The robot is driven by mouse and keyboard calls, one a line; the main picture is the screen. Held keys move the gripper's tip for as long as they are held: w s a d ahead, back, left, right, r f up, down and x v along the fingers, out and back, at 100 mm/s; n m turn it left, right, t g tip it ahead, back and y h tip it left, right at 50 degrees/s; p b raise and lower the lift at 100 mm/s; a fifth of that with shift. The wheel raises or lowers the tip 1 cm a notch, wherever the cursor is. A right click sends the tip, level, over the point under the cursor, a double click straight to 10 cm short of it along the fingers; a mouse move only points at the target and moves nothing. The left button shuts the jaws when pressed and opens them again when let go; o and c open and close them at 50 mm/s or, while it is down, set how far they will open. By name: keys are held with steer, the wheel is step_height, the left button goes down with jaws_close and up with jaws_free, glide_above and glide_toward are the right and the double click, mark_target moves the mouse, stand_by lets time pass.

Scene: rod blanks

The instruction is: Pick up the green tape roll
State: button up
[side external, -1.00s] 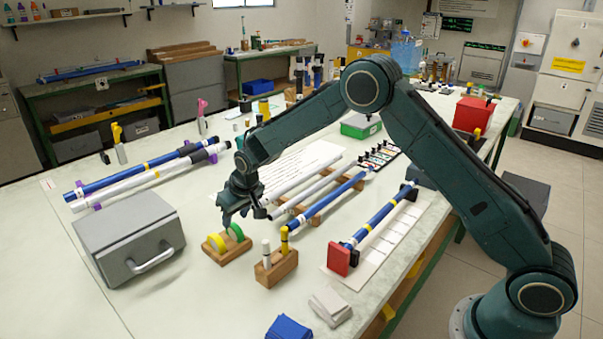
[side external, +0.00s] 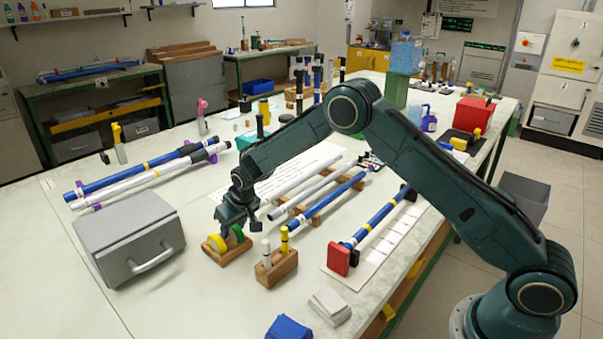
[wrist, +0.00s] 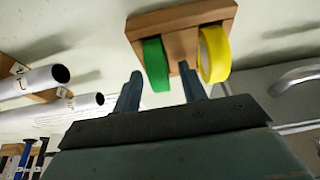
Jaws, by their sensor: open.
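The green tape roll (wrist: 155,64) stands on edge in a wooden holder (wrist: 178,18), beside a yellow tape roll (wrist: 213,54). In the side view the holder (side external: 232,254) sits on the table, with the yellow roll (side external: 216,243) at its left and the green roll (side external: 238,233) partly hidden by my gripper (side external: 238,222). In the wrist view my gripper (wrist: 160,88) is open and empty. Its fingertips lie on either side of the green roll, the right one between the two rolls. I cannot tell whether they touch anything.
A grey box with a handle (side external: 128,235) stands left of the holder. A wooden block with a white and a yellow marker (side external: 277,268) stands to its right. White and blue rods (side external: 325,205) lie behind on wooden rests.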

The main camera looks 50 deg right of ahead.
jaws_close()
steer(key=shift+r, duration=0.15)
step_height(320, 180, up, 20)
stand_by(0.9)
stand_by(0.4)
